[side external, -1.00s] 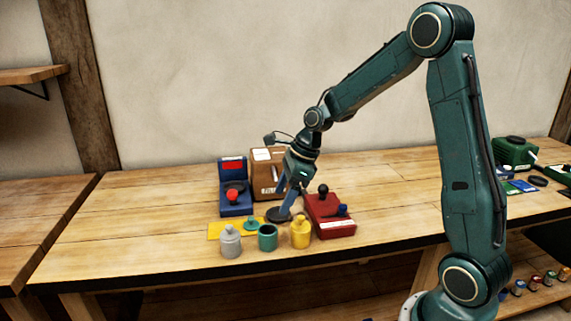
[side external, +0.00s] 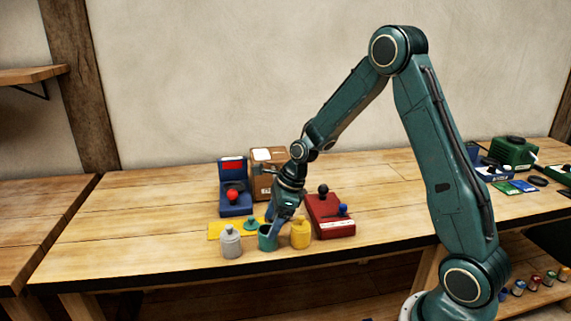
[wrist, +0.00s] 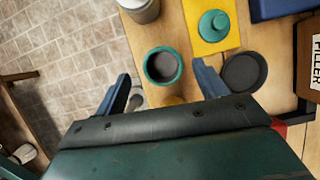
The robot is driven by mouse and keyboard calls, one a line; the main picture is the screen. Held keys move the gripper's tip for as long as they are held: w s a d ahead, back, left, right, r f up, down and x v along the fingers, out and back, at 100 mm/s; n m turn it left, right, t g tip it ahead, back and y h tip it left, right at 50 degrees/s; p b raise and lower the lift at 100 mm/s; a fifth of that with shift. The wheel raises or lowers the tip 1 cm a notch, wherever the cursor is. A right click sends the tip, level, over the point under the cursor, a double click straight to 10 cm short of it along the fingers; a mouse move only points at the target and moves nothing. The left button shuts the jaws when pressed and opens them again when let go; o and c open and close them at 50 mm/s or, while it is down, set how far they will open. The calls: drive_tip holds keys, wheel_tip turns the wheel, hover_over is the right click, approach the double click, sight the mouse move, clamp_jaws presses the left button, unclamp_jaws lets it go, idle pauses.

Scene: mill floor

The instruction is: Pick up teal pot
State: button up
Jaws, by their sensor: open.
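The teal pot (side external: 266,242) stands upright and lidless near the front of the bench, between a grey pot (side external: 230,242) and a yellow pot (side external: 301,235). In the wrist view the teal pot (wrist: 163,67) shows from above as a teal ring with a dark inside. My gripper (side external: 275,226) is open and low over the teal pot. In the wrist view the fingers of my gripper (wrist: 164,88) are spread, one to each side of the pot and a little short of it. I cannot tell whether they touch it. The teal lid (side external: 250,223) lies on a yellow mat (side external: 218,231).
A red box (side external: 331,218) with knobs stands right of the yellow pot. A blue device (side external: 236,207) and a brown carton (side external: 262,185) stand behind. A dark round dish (wrist: 244,72) lies near the right finger. The bench is clear to the left.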

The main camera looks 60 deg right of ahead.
drive_tip(key=shift+w+f, duration=0.1)
drive_tip(key=shift+f, duration=0.15)
drive_tip(key=shift+x, duration=2.65)
drive_tip(key=shift+w+d, duration=0.1)
drive_tip(key=shift+d, duration=0.05)
drive_tip(key=shift+r, duration=0.1)
drive_tip(key=c, duration=1.4)
wheel_tip(320, 180, up, 20)
drive_tip(key=shift+r, duration=0.1)
